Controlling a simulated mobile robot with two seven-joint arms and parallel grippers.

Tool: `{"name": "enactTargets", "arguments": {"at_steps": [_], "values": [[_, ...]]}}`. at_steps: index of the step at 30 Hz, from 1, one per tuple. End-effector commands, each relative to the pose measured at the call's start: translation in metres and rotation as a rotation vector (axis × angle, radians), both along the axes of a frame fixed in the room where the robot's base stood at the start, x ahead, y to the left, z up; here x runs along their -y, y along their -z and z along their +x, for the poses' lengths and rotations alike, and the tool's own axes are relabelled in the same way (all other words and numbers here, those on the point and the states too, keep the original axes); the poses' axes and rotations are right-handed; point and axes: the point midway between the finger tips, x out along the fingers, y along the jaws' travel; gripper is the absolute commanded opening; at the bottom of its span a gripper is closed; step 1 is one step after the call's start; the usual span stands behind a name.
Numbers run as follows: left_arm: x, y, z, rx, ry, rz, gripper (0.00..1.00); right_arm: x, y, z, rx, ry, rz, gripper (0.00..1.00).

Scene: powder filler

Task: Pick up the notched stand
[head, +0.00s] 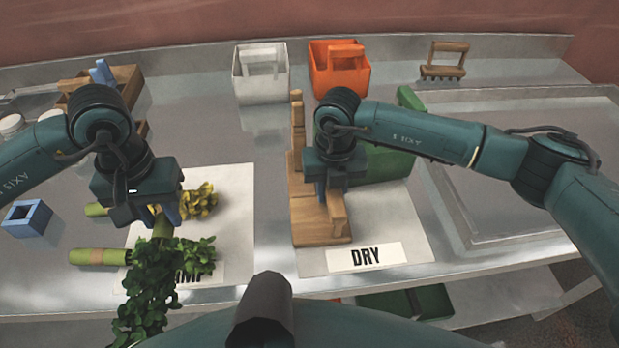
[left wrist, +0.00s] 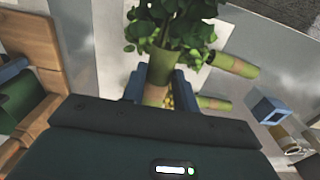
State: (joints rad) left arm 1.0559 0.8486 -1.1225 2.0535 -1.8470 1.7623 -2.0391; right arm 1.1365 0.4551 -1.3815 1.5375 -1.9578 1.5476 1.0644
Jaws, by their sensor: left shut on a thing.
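A wooden stand (head: 318,228) with upright posts, seemingly the notched stand, sits on the DRY mat. It also shows at the left of the left wrist view (left wrist: 40,50). My right gripper (head: 329,192) points down over it, close to its front post; whether its fingers are apart or touch the wood is unclear. My left gripper (head: 150,218) is shut on the green wrapped stem of a leafy bunch (head: 150,280), leaves hanging toward me. The bunch also shows between the fingers in the left wrist view (left wrist: 163,65).
Two more wrapped bunches, one yellow-leaved (head: 198,200) and one green-leaved (head: 195,252), lie on the left mat (head: 232,205). White (head: 246,85) and orange (head: 325,80) caddies and a toothed wooden piece (head: 443,70) stand behind. A green box (head: 385,165) is beside the stand.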

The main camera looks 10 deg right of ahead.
Motion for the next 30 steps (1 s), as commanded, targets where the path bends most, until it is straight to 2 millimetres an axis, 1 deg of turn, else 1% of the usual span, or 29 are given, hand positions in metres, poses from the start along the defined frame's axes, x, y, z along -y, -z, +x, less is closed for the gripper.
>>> {"name": "enactTargets", "arguments": {"at_steps": [1, 6, 15, 19, 22, 25, 30], "values": [[0.0, 0.0, 0.0, 0.0, 0.0, 0.0, 0.06, 0.0, 0.0, 0.0, 0.0, 0.0, 0.0, 0.13], [0.0, 0.0, 0.0, 0.0, 0.0, 0.0, 0.06, 0.0, 0.0, 0.0, 0.0, 0.0, 0.0, 0.0], [0.0, 0.0, 0.0, 0.0, 0.0, 0.0, 0.06, 0.0, -0.002, 0.001, 0.002, 0.0, 0.002, 0.0], [0.0, 0.001, 0.0, 0.0, 0.0, 0.0, 0.06, 0.0, -0.007, 0.001, 0.004, 0.001, 0.002, 0.0], [0.0, 0.003, 0.0, 0.0, 0.0, 0.0, 0.06, -0.001, -0.017, 0.001, 0.004, 0.0, 0.003, 0.0], [0.0, 0.006, 0.0, 0.0, 0.0, 0.0, 0.06, 0.0, -0.032, 0.001, 0.006, 0.0, 0.003, 0.0], [0.0, 0.013, 0.0, 0.0, 0.0, 0.0, 0.06, 0.0, -0.069, 0.002, 0.008, 0.0, 0.003, 0.0]]}}
